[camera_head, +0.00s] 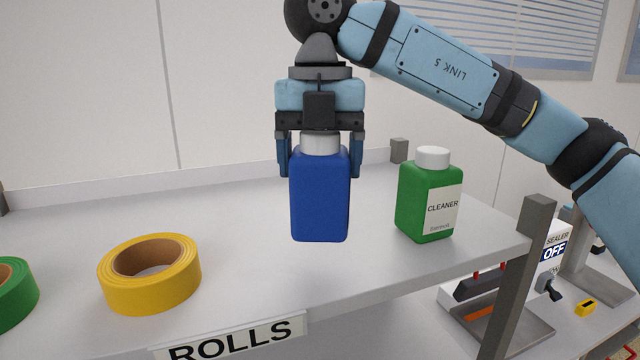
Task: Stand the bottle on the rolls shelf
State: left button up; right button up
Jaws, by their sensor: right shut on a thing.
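A blue bottle (319,196) with a white cap hangs upright below my right gripper (320,160). The gripper is shut on it around the cap and upper body, from above. The rolls shelf (240,220) is a grey surface with a "ROLLS" label (230,338) on its front edge. The bottle is over the shelf's middle right part; whether its base touches the surface I cannot tell. A green bottle (428,195) with a white cap and a "CLEANER" label stands upright on the shelf, to the right of the blue one. My left gripper is not in view.
A yellow tape roll (150,273) lies on the shelf at left, and a green roll (14,290) is cut off by the left edge. A grey post (518,280) stands at the shelf's right corner. A sealer (545,262) sits beyond it. Shelf space between yellow roll and blue bottle is clear.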

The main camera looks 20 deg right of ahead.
aim_at(320, 188)
notch_tip(320, 188, down, 4)
jog(key=shift+r, duration=0.25)
jog(key=shift+f, duration=0.15)
jog(key=o, duration=1.2)
notch_tip(320, 188, up, 12)
jog(key=shift+r, duration=0.15)
